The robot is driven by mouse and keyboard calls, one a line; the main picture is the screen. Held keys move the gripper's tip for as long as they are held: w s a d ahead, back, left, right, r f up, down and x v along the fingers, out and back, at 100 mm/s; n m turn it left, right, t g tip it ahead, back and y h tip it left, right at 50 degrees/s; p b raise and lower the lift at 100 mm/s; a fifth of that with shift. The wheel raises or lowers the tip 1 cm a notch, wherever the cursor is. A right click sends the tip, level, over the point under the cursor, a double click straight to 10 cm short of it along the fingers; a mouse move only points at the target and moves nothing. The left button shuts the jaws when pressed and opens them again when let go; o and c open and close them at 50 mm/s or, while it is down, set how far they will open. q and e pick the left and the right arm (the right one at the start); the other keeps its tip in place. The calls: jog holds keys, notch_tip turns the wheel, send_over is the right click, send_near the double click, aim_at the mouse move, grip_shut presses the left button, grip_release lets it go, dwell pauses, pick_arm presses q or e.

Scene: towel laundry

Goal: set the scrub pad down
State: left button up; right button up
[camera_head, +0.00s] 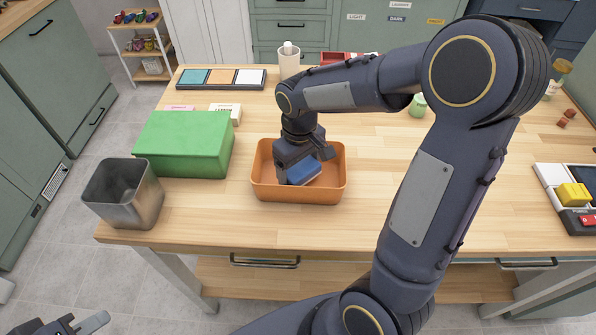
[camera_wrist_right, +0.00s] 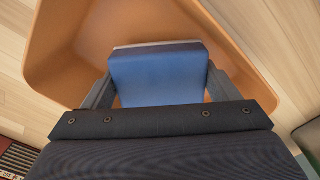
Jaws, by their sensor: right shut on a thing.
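The scrub pad (camera_head: 305,171) is blue with a pale edge. My right gripper (camera_head: 297,172) is shut on it, one finger on each side, and holds it within the outline of the orange tray (camera_head: 270,190). In the right wrist view the pad (camera_wrist_right: 158,78) sits between the two fingers, with the tray (camera_wrist_right: 70,70) around and below it. Whether the pad touches the tray's floor cannot be told. My left gripper (camera_head: 80,326) is at the bottom left, away from the table, partly cut off, its fingers apart and empty.
A green box (camera_head: 185,145) stands just left of the tray, and a grey metal bin (camera_head: 122,195) stands at the table's left corner. The table front beside the tray is clear.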

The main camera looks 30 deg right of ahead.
jog(key=shift+f, duration=1.1)
jog(key=shift+f, duration=0.15)
jog(key=o, duration=1)
